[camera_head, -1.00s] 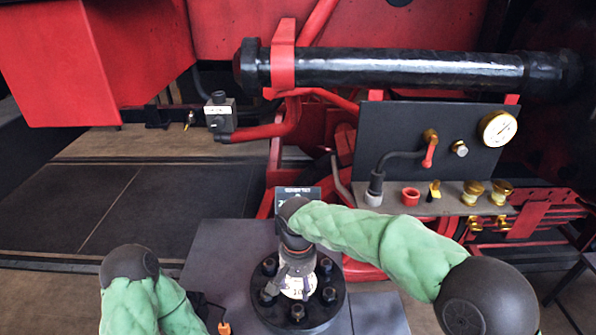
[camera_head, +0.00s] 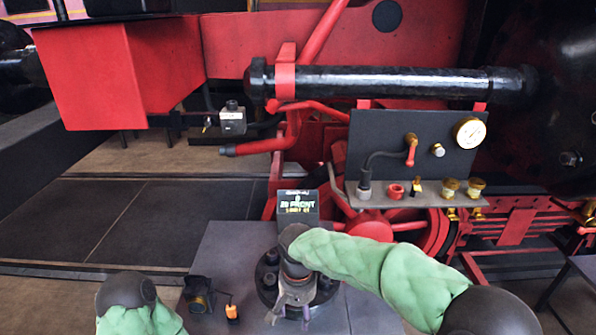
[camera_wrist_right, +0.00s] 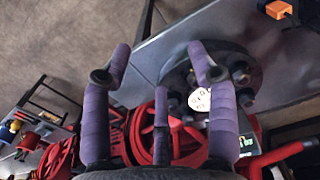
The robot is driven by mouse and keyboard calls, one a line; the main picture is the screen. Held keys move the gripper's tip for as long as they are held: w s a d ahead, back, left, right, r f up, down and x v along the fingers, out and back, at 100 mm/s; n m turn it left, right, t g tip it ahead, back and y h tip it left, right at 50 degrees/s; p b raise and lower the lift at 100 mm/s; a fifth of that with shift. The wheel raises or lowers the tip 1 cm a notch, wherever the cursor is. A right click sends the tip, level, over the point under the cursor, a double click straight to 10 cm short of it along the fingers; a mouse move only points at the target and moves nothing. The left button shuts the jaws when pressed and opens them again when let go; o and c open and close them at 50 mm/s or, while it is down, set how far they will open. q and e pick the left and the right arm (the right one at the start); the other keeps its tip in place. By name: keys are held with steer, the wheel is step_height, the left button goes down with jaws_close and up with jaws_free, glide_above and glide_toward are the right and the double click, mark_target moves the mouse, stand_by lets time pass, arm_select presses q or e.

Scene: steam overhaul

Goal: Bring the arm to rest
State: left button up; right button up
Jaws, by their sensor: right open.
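My right arm, in a green sleeve, reaches in from the right in the head view. Its gripper (camera_head: 290,308) is above the dark round bolted flange (camera_head: 268,272) on the grey table (camera_head: 225,243). In the right wrist view its purple-wrapped fingers (camera_wrist_right: 155,72) are spread apart with nothing between them. The flange (camera_wrist_right: 225,65) and its white round tag (camera_wrist_right: 200,99) lie beyond the right-hand finger. My left arm shows only as a dark joint and green sleeve at the bottom left of the head view; its gripper is out of frame.
A small display (camera_head: 297,207) stands behind the flange. An orange-and-black item (camera_head: 232,312) and a dark device (camera_head: 198,294) lie on the table's left. Behind are a gauge panel (camera_head: 400,140) with a fittings shelf (camera_head: 425,196) and a black horizontal pipe (camera_head: 400,83).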

steer(key=s+d+f+g+y+b, duration=0.1)
steer(key=s+d+f, duration=0.1)
steer(key=f, duration=0.9)
steer(key=s+d+f+y, duration=0.2)
steer(key=f, duration=0.9)
arm_select(q)
step_height(320, 180, down, 2)
steer(key=shift+w+f+b, duration=0.1)
steer(key=shift+w+b, duration=0.05)
steer(key=shift+b, duration=0.4)
arm_select(e)
steer(key=s+d+f+m, duration=0.1)
steer(key=s+d+f, duration=0.2)
steer(key=s+f, duration=0.4)
steer(key=s+d+f+m+t+y, duration=0.1)
steer(key=s+d+f, duration=0.2)
steer(key=s+f, duration=0.3)
steer(key=shift+s+f, duration=0.35)
steer(key=shift+f, duration=0.05)
